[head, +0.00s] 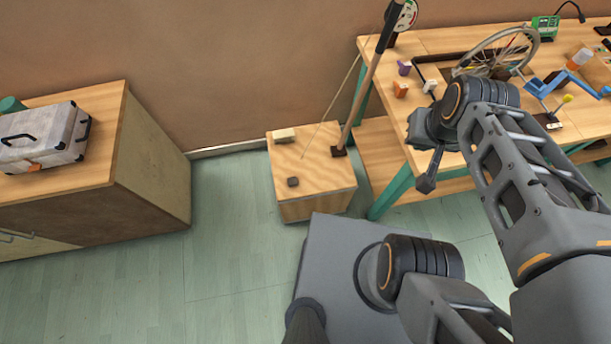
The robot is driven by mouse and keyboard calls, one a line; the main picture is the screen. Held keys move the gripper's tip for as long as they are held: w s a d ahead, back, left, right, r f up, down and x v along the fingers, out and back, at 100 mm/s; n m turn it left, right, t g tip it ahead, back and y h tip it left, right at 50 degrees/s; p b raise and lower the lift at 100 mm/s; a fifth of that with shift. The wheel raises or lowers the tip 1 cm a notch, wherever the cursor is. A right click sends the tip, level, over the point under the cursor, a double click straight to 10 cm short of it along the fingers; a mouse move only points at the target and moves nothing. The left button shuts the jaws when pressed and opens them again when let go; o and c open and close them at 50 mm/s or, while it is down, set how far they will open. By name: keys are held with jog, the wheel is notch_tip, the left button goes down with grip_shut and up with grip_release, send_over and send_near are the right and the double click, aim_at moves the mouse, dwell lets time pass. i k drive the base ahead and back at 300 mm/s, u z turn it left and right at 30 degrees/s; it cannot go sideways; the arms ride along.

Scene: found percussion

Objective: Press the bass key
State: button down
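A plywood box (313,203) stands on the floor in the middle of the view. A wooden pole (364,90) rises from its right side, and a thin string (330,108) slants up from its top. A cream block (284,135) lies at the box's back edge. My gripper (428,184) points down to the right of the box, apart from it, by the workbench's front edge. Its finger opening cannot be made out.
The workbench (430,40) at right holds a bicycle wheel (497,52), a blue crank (562,80) and small coloured blocks. A wooden cabinet (150,150) at left bears a grey toolbox (45,138). Green floor (235,235) between cabinet and box is clear.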

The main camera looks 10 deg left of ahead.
aim_at(292, 181)
jog(key=z, duration=1)
jog(key=k, duration=1.3)
jog(key=u, duration=1.95)
jog(key=i, duration=0.5)
jog(key=u, duration=0.05)
